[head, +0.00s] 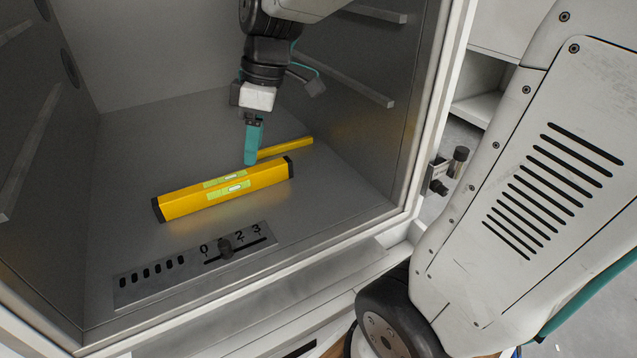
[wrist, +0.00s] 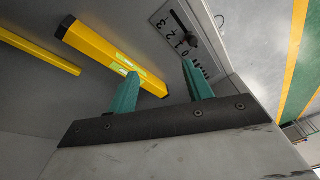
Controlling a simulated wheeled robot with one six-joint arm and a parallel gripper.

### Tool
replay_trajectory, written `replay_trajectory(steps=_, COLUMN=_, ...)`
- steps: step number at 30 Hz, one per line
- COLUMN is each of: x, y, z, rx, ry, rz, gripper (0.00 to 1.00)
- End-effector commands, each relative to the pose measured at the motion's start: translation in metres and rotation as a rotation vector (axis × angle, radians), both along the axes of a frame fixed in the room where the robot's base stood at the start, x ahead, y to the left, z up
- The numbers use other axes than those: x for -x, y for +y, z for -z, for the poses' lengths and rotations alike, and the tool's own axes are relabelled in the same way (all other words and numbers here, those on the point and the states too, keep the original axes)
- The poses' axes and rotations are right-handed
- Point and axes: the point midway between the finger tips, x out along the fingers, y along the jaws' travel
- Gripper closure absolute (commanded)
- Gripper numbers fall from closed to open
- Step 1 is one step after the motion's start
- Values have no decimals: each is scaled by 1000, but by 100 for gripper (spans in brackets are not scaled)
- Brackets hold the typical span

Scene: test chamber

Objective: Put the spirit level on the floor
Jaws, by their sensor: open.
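The spirit level (head: 222,188) is a yellow bar with black end caps and green-framed vials. It lies on the grey bottom of the open chamber (head: 130,150), behind the slider panel. It also shows in the wrist view (wrist: 92,44), beyond my fingers. My gripper (head: 250,160) is inside the chamber, pointing down just behind the middle of the level. In the head view its teal fingers overlap each other. In the wrist view my gripper (wrist: 159,68) is open, its two fingers apart with nothing held. One fingertip overlaps the level there; I cannot tell whether they touch.
A thinner yellow bar (head: 288,147) lies behind the level. A panel (head: 150,287) with a numbered slider is at the chamber's front. Side walls carry rails (head: 345,80). Grey floor with green and yellow stripes (wrist: 298,60) shows outside the chamber in the wrist view.

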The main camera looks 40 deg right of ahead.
Motion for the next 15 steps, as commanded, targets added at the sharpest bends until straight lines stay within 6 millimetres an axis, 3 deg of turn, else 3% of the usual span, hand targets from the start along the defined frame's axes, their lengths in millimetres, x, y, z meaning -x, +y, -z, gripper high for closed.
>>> replay_trajectory(steps=1, x=24, y=3, z=-6, rx=22, ry=11, rz=83, gripper=49)
replay_trajectory(steps=6, x=96, y=3, z=-9, rx=96, ry=58, rz=435, gripper=49)
replay_trajectory(steps=10, x=137, y=-1, z=-3, rx=133, ry=64, rz=665, gripper=49)
replay_trajectory(steps=15, x=164, y=-6, z=4, rx=153, ry=58, rz=847, gripper=49)
